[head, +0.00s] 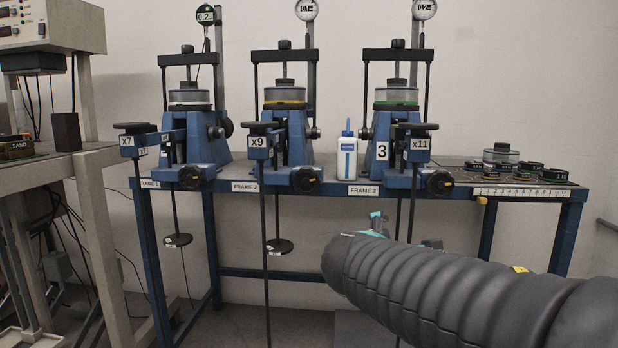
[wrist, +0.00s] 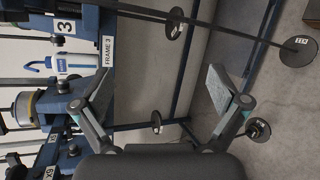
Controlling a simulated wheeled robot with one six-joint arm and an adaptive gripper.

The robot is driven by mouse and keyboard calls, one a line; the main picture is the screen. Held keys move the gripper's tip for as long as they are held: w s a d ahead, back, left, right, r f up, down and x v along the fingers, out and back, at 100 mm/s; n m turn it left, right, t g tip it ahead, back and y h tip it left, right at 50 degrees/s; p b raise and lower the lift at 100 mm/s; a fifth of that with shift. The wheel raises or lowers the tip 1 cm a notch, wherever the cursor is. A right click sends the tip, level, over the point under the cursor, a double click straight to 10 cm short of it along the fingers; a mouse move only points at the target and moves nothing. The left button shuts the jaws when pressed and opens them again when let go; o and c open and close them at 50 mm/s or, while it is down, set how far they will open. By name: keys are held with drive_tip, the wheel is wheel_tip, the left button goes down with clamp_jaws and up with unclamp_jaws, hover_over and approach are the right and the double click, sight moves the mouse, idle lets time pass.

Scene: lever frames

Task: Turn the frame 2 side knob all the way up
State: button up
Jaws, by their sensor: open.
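Frame 2 is the middle blue lever frame (head: 293,135), with a yellow-ringed cell (head: 285,95) and an x9 tag (head: 259,142). A small dark side knob (head: 313,132) sits on its right flank. A larger black knob (head: 306,180) with a yellow mark faces forward at the table edge. My gripper (head: 376,222) is mostly hidden behind my arm, in front of and below frame 3, right of frame 2's knobs. In the wrist view my gripper (wrist: 160,80) is open and empty.
Frame 1 (head: 190,140) and frame 3 (head: 398,140) flank frame 2. A white bottle (head: 347,155) stands between frames 2 and 3. Hanging rods and a disc weight (head: 280,246) are below the table edge.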

drive_tip(key=w+a+r+n+t+y, duration=0.25)
drive_tip(key=w+a+r+n, duration=0.2)
drive_tip(key=a, duration=0.45)
drive_tip(key=n+t+y+p, duration=0.2)
drive_tip(key=n, duration=0.4)
approach(306, 182)
drive_tip(key=w, duration=0.3)
drive_tip(key=w+p, duration=0.1)
drive_tip(key=w, duration=0.3)
drive_tip(key=w+p, duration=0.1)
drive_tip(key=w, duration=0.2)
drive_tip(key=shift+w+d, duration=0.25)
drive_tip(key=shift+c, duration=0.3)
drive_tip(key=shift+f, duration=0.1)
drive_tip(key=c, duration=1.1)
